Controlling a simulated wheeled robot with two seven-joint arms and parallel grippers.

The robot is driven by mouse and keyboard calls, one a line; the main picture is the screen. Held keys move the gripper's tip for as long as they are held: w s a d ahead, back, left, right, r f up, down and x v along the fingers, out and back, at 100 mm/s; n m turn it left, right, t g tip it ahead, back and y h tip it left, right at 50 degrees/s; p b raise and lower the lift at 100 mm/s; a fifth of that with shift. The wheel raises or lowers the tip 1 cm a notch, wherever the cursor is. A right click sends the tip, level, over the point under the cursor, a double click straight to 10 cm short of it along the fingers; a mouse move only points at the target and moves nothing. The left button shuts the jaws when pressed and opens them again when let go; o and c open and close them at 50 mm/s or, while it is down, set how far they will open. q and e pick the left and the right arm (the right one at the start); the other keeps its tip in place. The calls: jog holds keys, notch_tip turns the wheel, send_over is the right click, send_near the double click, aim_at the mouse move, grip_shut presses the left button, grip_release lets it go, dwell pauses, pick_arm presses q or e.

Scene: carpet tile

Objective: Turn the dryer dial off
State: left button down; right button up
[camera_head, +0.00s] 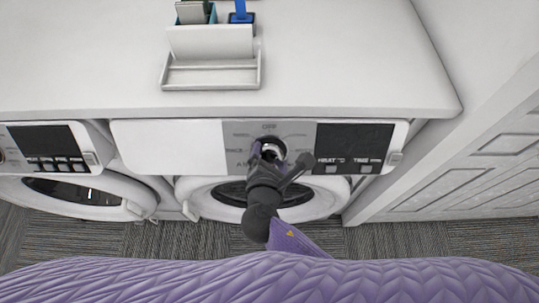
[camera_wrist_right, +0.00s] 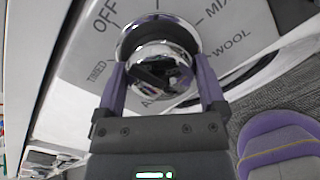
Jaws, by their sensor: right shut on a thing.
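The dryer (camera_head: 168,146) stands in the middle of the head view, with a grey dial panel (camera_head: 300,133) marked OFF at the top. Its round chrome dial (camera_head: 274,149) is partly hidden by my right gripper (camera_head: 269,155). In the right wrist view the shiny dial (camera_wrist_right: 160,65) sits between the two purple fingers of my right gripper (camera_wrist_right: 160,88), which is shut on it. The OFF label (camera_wrist_right: 105,15) is up and left of the dial there, with WOOL at the right. The dial's pointer cannot be made out. My left gripper is out of view.
A white counter (camera_head: 350,60) runs above the machines, with a white holder (camera_head: 212,75) on it. A second machine (camera_head: 75,190) stands at the left. A white panelled door (camera_head: 470,165) is close on the right. Grey carpet (camera_head: 130,238) lies in front.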

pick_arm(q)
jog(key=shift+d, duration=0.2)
pick_arm(e)
jog(key=shift+m, duration=0.5)
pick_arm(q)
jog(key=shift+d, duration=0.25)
